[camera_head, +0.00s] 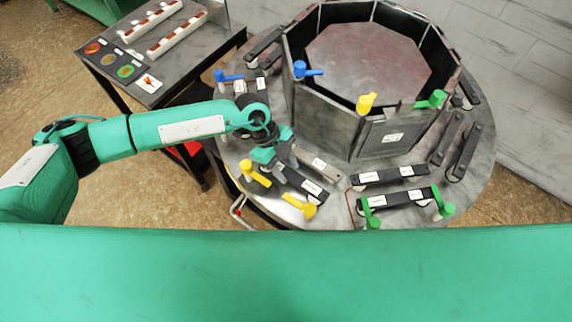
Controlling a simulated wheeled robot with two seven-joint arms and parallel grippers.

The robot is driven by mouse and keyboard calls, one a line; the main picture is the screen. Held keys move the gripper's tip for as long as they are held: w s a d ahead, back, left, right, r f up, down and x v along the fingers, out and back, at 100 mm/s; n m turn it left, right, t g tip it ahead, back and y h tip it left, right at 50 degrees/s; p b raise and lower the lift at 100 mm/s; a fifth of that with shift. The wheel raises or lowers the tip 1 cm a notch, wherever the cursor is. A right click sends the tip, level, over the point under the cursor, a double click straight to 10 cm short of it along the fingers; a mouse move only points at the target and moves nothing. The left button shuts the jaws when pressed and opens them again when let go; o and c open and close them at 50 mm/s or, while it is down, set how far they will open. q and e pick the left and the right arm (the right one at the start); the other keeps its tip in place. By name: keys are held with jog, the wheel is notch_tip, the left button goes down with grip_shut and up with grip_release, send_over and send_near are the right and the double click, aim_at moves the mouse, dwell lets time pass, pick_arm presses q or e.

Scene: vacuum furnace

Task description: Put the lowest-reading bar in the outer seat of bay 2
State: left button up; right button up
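My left gripper (273,164) reaches over the front left of the round grey table (335,215). It is at the left ends of a black bar with a white label (298,181) and a lighter grey bar (328,170). Whether its fingers are open or hold a bar is too small to tell. Yellow handles (255,173) and (300,206) flank the black bar. Two more labelled black bars lie at the front right, an inner one (389,176) and an outer one (404,197) between green handles. Label readings and bay numbers are not legible. My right gripper is out of view.
An octagonal walled chamber (392,137) stands mid-table, with blue (307,70), yellow (366,103) and green (432,99) handles. More bars lie at left and right. A dark side table (95,53) holds two white racks and coloured discs.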

pick_arm(q)
jog(key=shift+o, duration=0.4)
jog(key=shift+r, duration=0.15)
jog(key=b+v, duration=0.2)
jog(key=v, duration=1)
